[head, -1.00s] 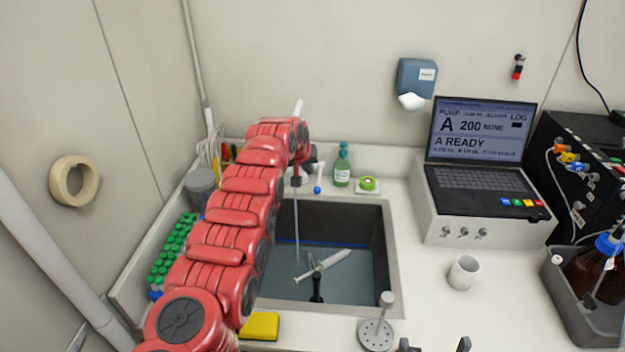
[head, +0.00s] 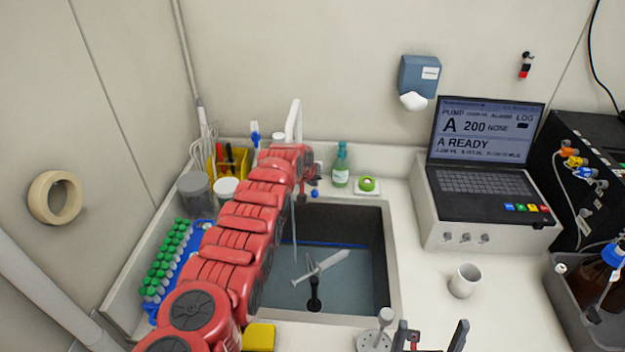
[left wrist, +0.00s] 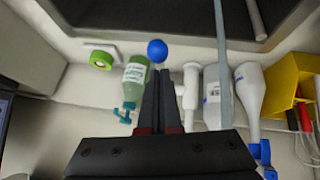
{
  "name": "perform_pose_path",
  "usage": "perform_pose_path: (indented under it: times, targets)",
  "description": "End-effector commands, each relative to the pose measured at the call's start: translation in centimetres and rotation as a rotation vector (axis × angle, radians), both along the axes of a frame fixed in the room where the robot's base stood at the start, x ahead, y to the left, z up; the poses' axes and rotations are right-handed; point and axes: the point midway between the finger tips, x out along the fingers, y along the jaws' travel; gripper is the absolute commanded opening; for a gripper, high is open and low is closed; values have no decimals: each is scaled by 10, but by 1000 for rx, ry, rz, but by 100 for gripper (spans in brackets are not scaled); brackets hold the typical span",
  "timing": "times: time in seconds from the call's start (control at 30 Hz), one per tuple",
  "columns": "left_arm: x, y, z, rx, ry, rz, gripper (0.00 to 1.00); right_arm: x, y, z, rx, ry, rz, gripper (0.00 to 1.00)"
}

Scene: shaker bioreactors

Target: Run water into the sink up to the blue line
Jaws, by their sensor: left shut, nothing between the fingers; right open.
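The sink (head: 393,262) holds grey-blue water (head: 360,285), its surface close below the blue line (head: 345,245) on the back wall. A thin pale stream (head: 294,228) runs down into it from the white tap (head: 294,120); it also shows in the left wrist view (left wrist: 222,65). The blue knob (head: 315,193) is by the back rim. My left gripper (left wrist: 160,76) is shut and empty, its tips just short of the blue knob (left wrist: 157,50); I cannot tell whether they touch. My right gripper (head: 432,338) is open and empty at the bottom edge.
A white syringe-like object (head: 322,267) and a black upright piece (head: 314,292) are in the sink. A green bottle (head: 341,165) stands behind it. A white cup (head: 464,281) and laptop (head: 485,165) are right; a green-capped tube rack (head: 170,255) is left.

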Motion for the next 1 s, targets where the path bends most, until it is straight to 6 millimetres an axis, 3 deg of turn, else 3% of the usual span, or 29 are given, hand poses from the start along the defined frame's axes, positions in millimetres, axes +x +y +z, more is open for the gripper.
perform_pose_path:
  times: [0.57, 1.0]
  targets:
    - [-6, -1, -24, 3, -109, -4, 0, 0, 0, 19, 0, 0, 0, 100]
    - [-14, 0, -64, -1, -309, 0, 0, 0, 0, -27, 0, 0, 0, 100]
